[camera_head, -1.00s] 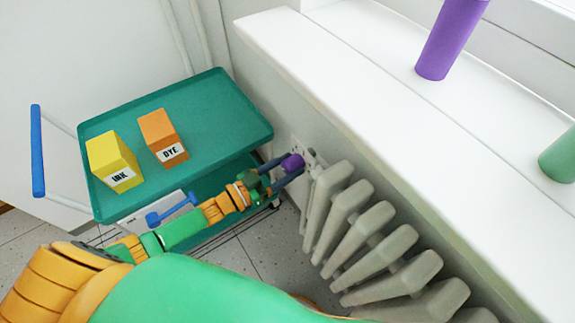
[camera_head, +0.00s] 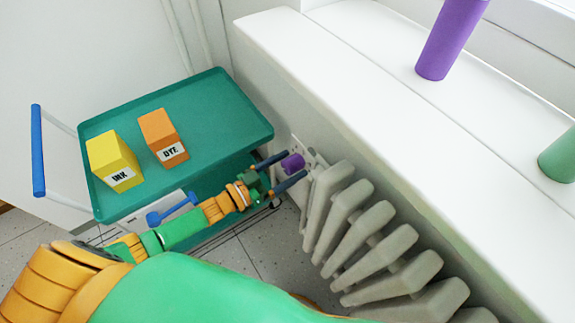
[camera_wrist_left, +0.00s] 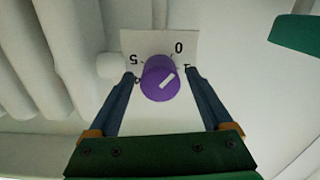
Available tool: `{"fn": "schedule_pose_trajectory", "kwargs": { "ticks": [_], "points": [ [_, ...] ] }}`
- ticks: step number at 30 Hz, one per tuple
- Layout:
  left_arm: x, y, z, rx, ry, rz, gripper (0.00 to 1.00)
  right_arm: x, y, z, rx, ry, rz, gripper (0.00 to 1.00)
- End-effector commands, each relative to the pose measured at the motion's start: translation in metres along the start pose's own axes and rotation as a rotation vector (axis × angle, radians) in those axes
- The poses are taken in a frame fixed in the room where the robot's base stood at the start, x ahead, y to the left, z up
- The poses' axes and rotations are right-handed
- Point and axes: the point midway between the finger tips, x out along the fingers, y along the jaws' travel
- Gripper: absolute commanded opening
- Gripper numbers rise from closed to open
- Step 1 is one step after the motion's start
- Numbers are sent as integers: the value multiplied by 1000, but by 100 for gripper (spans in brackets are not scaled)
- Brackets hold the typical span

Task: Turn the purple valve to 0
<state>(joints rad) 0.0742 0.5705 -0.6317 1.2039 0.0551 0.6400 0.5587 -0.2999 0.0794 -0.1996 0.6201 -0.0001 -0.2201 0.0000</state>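In the left wrist view, the valve (camera_wrist_left: 159,79) shows a white mark pointing up and right, roughly between the printed 0 and 1. A 5 stands at the plate's upper left; another figure at the left is partly hidden. My left gripper (camera_head: 280,170) is open, its blue fingers on either side of the valve. In the left wrist view, the gripper (camera_wrist_left: 161,75) shows gaps between both fingers and the knob. My right gripper is not in view.
The grey radiator (camera_head: 375,235) runs to the right under the white sill (camera_head: 345,75). A green trolley (camera_head: 215,110) with a yellow ink box (camera_head: 112,160) and an orange dye box (camera_head: 160,135) stands left. A purple cylinder (camera_head: 447,40) stands on the sill.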

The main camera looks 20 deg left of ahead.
Motion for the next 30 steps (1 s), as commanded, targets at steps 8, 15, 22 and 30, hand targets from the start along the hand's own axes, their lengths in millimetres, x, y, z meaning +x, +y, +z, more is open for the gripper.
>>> {"fn": "schedule_pose_trajectory", "kwargs": {
  "ticks": [8,15,22,30],
  "points": [
    [-26,0,0,-1,-4,0,84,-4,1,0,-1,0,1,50],
    [-68,0,0,0,-2,0,84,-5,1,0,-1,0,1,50],
    [-71,0,0,0,0,0,84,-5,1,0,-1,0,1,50],
    [-72,-4,8,3,-21,-24,84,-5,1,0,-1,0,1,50]
  ]
}}
